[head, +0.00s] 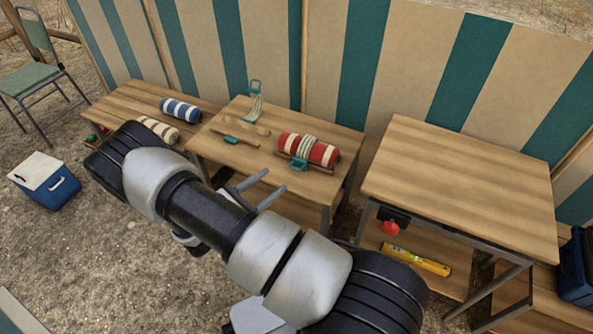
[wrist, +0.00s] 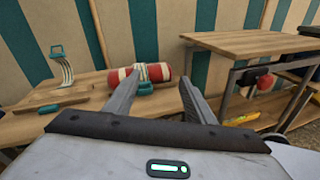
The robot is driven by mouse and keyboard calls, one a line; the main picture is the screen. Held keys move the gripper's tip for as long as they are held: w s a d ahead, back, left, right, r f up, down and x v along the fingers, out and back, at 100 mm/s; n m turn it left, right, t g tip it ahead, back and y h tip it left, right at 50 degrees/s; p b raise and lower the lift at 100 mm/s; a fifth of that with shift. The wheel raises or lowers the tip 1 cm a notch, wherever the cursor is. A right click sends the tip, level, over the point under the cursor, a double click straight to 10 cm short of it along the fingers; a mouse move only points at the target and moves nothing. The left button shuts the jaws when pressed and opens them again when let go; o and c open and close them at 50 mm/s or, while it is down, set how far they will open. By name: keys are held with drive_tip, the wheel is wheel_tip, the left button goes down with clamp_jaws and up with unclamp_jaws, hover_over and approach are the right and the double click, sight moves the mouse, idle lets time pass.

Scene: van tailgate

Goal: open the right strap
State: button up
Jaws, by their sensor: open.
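A red-and-white striped roll (head: 326,155) lies on the middle wooden table (head: 285,115). The cream right strap (head: 309,146) passes over the roll, with a teal buckle (head: 298,163) at its front; it looks closed. The buckle also shows in the wrist view (wrist: 146,89). To the left, another cream strap (head: 254,107) stands up loose with a teal end (head: 255,86). A separate teal piece (head: 230,140) lies on a wooden strip. My gripper (head: 274,180) is open and empty, in front of the table and apart from the buckle. Its right finger shows beside the roll in the wrist view.
A higher wooden table (head: 460,185) stands to the right, with a red round object (head: 390,228) below its edge and a yellow level (head: 416,261) on its shelf. A left table holds a blue-striped roll (head: 180,109). A striped canvas wall (head: 405,70) closes the back.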

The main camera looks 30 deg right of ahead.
wheel_tip(320, 180, down, 11)
drive_tip(key=n+t+y+b, duration=0.1)
drive_tip(key=n+t+b, duration=0.1)
drive_tip(key=n+t, duration=0.25)
drive_tip(key=b, duration=0.2)
approach(305, 151)
drive_tip(key=shift+n, duration=0.35)
drive_tip(key=w+d+f, duration=0.2)
drive_tip(key=shift+w+d+f, duration=0.1)
drive_tip(key=shift+w+f, duration=0.15)
drive_tip(key=shift+w, duration=0.15)
drive_tip(key=c, duration=1.2)
drive_tip(key=shift+r, duration=0.15)
